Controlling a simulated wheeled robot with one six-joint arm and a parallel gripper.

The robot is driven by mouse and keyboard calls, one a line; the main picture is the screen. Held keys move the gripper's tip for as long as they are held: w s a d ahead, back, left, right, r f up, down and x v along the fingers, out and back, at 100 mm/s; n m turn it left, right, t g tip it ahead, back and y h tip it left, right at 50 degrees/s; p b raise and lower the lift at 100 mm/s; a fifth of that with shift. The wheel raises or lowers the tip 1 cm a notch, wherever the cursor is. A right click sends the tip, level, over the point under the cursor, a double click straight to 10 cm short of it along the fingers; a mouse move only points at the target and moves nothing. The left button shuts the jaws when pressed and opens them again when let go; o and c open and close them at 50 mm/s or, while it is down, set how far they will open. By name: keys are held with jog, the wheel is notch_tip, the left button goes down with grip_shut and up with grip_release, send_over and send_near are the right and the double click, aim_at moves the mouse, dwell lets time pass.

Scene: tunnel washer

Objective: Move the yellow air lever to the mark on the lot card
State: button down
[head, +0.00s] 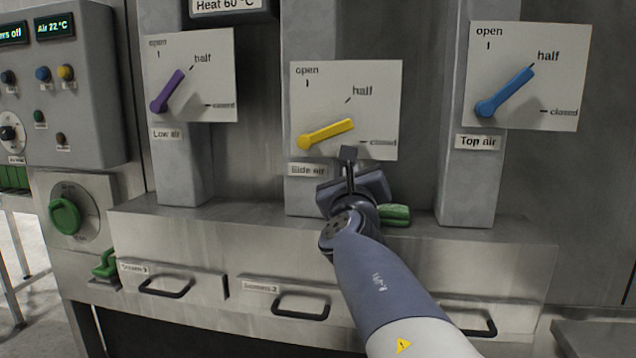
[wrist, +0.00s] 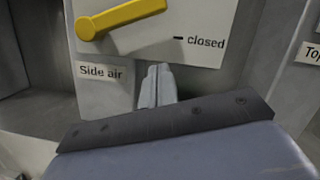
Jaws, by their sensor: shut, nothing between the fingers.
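The yellow lever (head: 327,134) sits on the white "Side air" plate (head: 380,80). It pivots at its lower left end and points to the right and slightly up, between the "half" and "closed" marks, nearer "closed". It also shows in the wrist view (wrist: 122,18), cut by the top edge. My gripper (head: 348,154) is shut and empty, just below the lever at the plate's lower edge. In the wrist view my gripper's fingers (wrist: 157,72) are together, below and right of the lever, apart from it. I cannot see the lot card in either view.
A purple lever (head: 168,91) on the left plate and a blue lever (head: 505,92) on the right plate both point to "half". A green handle (head: 394,214) is close beside my wrist. Drawers with black handles (head: 300,306) are below.

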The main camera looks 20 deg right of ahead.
aim_at(342, 128)
jog(key=shift+w+a+r+p, duration=0.1)
jog(key=shift+w+r+p, duration=0.4)
jog(key=shift+r, duration=0.2)
jog(key=shift+w+r+p, duration=0.4)
jog(key=shift+r+p, duration=0.25)
jog(key=shift+r, duration=0.05)
jog(key=shift+w+a+r+p, duration=0.1)
jog(key=shift+w+r+p, duration=0.4)
jog(key=shift+r, duration=0.2)
notch_tip(342, 128, up, 2)
jog(key=n+y+p, duration=0.1)
jog(key=n+p, duration=0.2)
jog(key=shift+r, duration=0.2)
jog(key=shift+w+a+r+n+p, duration=0.1)
jog(key=shift+a+r+n+p, duration=0.1)
jog(key=shift+r+n+p, duration=0.2)
jog(key=shift+f, duration=0.2)
